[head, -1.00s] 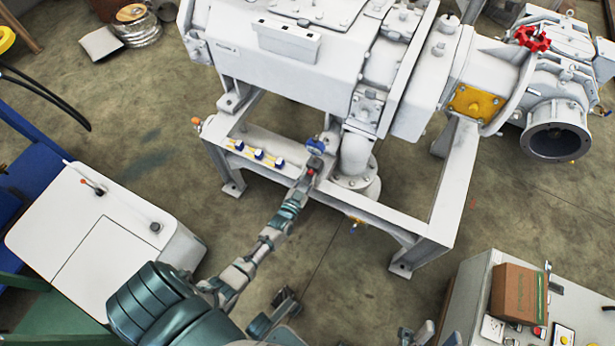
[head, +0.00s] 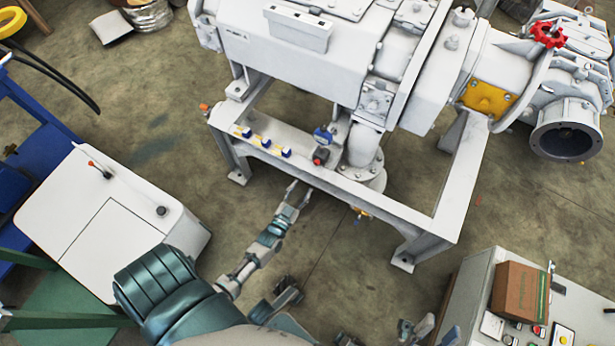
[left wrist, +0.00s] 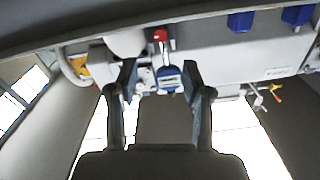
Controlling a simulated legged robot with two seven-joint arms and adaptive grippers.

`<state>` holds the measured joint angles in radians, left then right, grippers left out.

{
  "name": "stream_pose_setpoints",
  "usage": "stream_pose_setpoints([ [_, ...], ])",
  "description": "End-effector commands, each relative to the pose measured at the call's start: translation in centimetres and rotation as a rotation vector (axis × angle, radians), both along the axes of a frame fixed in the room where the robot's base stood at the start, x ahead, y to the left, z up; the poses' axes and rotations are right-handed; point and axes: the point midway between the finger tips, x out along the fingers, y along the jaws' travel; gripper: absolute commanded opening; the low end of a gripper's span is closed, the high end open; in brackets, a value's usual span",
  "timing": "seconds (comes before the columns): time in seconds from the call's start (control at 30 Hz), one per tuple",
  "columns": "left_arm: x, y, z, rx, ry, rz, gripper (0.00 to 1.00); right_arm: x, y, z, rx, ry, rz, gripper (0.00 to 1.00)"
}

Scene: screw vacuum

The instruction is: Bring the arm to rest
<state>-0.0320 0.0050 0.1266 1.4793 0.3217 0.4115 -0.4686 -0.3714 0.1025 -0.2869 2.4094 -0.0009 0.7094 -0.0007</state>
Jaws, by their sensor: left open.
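My left arm reaches in from the bottom left in the head view. Its gripper (head: 298,194) is open and empty, in front of and below the front beam of the machine frame (head: 285,165). It is apart from the blue round fitting (head: 322,136) and the red-topped part (head: 320,156) on that beam. In the left wrist view the two fingers (left wrist: 160,82) stand apart, with a blue part (left wrist: 168,80) and a red knob (left wrist: 160,35) seen beyond them. A piece of what looks like my right gripper (head: 418,330) shows at the bottom edge; its jaws are unclear.
The large white vacuum machine (head: 290,65) fills the back. A white cabinet (head: 110,225) stands at left. A control box (head: 470,300) with a cardboard box (head: 520,292) stands at bottom right. Bare floor (head: 340,270) lies between them.

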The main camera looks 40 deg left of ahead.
Motion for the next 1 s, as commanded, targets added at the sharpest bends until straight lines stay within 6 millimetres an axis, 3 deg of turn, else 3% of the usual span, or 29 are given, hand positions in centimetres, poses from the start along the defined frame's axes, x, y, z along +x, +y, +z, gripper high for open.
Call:
stream_pose_setpoints([
  [0.2,-1.4,-0.4,0.0,-0.001,-0.001,0.0,0.49,0.0,0.0,0.0,0.0,0.0,0.0,0.4],
  [0.77,-1.3,-0.5,0.3,0.0,-0.007,-0.003,0.49,0.1,0.0,-0.1,0.0,0.001,-0.001,0.4],
  [0.87,-1.2,-1.6,2.3,-0.003,-0.056,-0.032,0.49,0.0,0.0,0.0,0.0,0.001,-0.001,0.4],
  [0.97,-1.4,-4.2,7.1,-0.015,-0.171,-0.098,0.49,0.0,0.0,0.0,0.0,0.0,0.0,0.4],
  [1.0,-1.7,-5.7,9.7,-0.027,-0.232,-0.135,0.49,0.0,0.0,0.0,0.0,0.0,0.0,0.4],
])
